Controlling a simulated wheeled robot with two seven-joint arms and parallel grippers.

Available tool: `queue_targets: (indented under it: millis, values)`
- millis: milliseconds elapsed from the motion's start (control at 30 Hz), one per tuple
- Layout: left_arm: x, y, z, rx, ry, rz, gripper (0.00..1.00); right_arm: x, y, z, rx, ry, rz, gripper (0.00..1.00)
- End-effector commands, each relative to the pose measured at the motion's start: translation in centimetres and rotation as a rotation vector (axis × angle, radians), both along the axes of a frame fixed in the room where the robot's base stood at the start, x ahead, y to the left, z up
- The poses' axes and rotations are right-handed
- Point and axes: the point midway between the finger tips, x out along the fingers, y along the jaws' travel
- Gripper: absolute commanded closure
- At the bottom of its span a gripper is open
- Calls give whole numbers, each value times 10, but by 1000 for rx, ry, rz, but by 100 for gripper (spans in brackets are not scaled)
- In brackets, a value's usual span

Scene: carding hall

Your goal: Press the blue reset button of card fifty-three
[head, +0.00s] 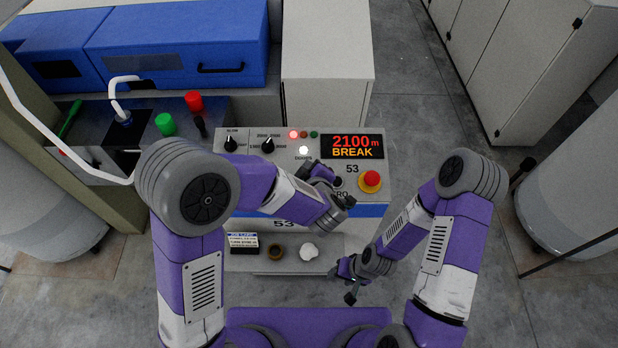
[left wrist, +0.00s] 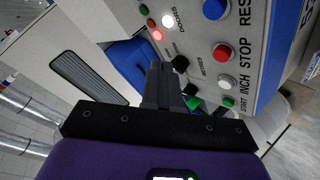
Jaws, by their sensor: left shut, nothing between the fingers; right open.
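The panel of card 53 (head: 385,150) stands in front of me, its display reading "2100 m BREAK". In the left wrist view the blue button (left wrist: 215,8) is at the top edge, beside lettering cut off after "RES". In the head view my left arm hides that part of the panel. My left gripper (head: 322,172) is shut and empty over the panel. In the left wrist view its fingers (left wrist: 162,85) are to the left of and below the blue button, apart from it. My right gripper (head: 346,283) is open and empty, low in front of the machine.
A red stop button (left wrist: 222,52), a white inch button (left wrist: 226,82) and a green start button (left wrist: 228,102) line up below the blue one. A red mushroom button (head: 371,179) is at the panel's right. A shelf below holds a card box (head: 243,241) and a white tuft (head: 308,251).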

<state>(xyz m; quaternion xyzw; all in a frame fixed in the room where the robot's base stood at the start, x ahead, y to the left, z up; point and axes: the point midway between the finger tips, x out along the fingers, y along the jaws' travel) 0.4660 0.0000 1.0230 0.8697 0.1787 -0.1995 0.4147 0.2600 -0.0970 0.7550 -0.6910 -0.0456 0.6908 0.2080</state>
Motion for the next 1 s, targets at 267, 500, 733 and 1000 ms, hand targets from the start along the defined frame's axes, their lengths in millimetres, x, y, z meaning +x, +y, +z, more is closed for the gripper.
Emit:
queue_targets:
  millis: [267,500,733,1000]
  values:
    - [2,0,-8,1,2,-1,100,0,0,-6,0,0,0,48]
    - [7,1,-34,1,3,-1,100,0,0,-29,0,0,0,48]
    - [16,0,-67,1,2,-2,100,0,0,-57,0,0,0,48]
    - [22,0,-87,1,2,-2,100,0,0,-72,0,0,0,48]
